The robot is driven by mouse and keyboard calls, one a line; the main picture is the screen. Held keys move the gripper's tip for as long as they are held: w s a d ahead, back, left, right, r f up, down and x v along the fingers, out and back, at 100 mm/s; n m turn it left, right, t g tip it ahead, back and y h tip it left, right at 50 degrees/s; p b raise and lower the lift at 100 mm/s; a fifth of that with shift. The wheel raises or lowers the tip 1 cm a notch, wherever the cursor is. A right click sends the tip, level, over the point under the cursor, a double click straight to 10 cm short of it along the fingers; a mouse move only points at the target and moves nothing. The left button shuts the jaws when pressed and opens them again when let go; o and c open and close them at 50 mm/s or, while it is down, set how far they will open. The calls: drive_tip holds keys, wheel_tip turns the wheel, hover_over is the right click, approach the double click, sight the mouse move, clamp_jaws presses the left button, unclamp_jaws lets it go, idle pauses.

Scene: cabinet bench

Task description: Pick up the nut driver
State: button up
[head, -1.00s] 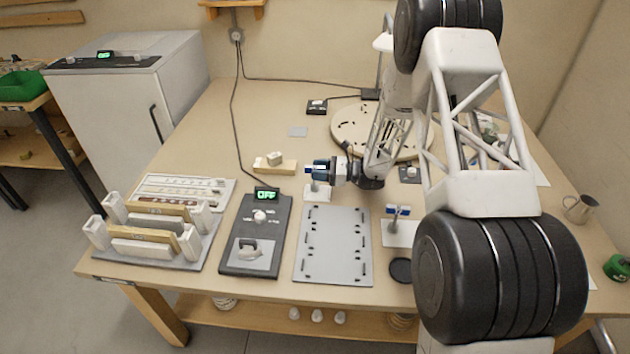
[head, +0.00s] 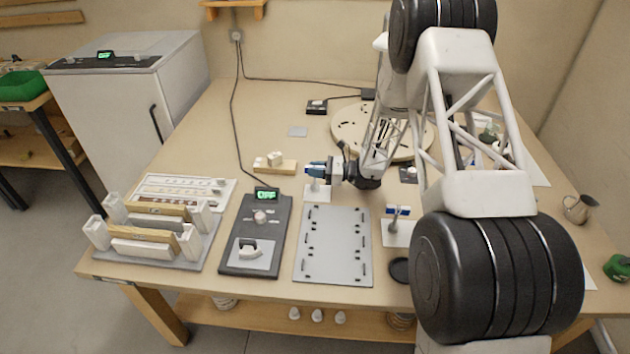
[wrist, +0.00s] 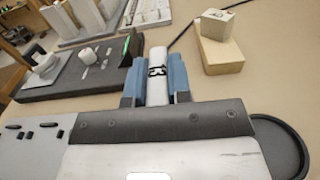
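My gripper (head: 315,170) is over a small white stand (head: 316,194) near the middle of the bench. In the wrist view its two blue fingers (wrist: 156,78) stand close on either side of a white piece marked "13" (wrist: 156,60), which I take to be the nut driver. No gap shows between the fingers and this piece, and the fingers are well short of the palm's full width. The piece's lower part is hidden by the gripper. In the head view the fingers cover most of it. It appears still at the stand.
A similar stand (head: 398,235) with a blue-and-white top is to the right. A grey plate with pegs (head: 333,245) lies in front, and a dark control box (head: 255,235) to its left. Wooden blocks (head: 275,166) lie behind left. A round wooden board (head: 350,125) is behind the arm.

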clamp_jaws()
drive_tip(key=shift+r, duration=0.15)
drive_tip(key=shift+r, duration=4.9)
drive_tip(key=s+d+f+m+t+h, duration=0.1)
drive_tip(key=s+d+m+t, duration=0.15)
drive_tip(key=d, duration=0.55)
drive_tip(key=s+d+m+t+h, duration=0.15)
drive_tip(key=d+t, duration=0.25)
drive_tip(key=d, duration=0.4)
drive_tip(key=s+d+f+m+t+h, duration=0.1)
drive_tip(key=d+m+t, duration=0.2)
drive_tip(key=d, duration=0.5)
drive_tip(key=s+d+f+m+t+h, duration=0.1)
drive_tip(key=s+d+m+t+h, duration=0.2)
drive_tip(key=s+d, duration=0.3)
drive_tip(key=s+d+f+m+t+h, duration=0.2)
drive_tip(key=s+d, duration=0.4)
drive_tip(key=d, duration=0.7)
drive_tip(key=shift+s+d+m+t+h, duration=0.2)
drive_tip(key=shift+d+m+t+h, duration=0.2)
drive_tip(key=shift+m+t+h, duration=0.7)
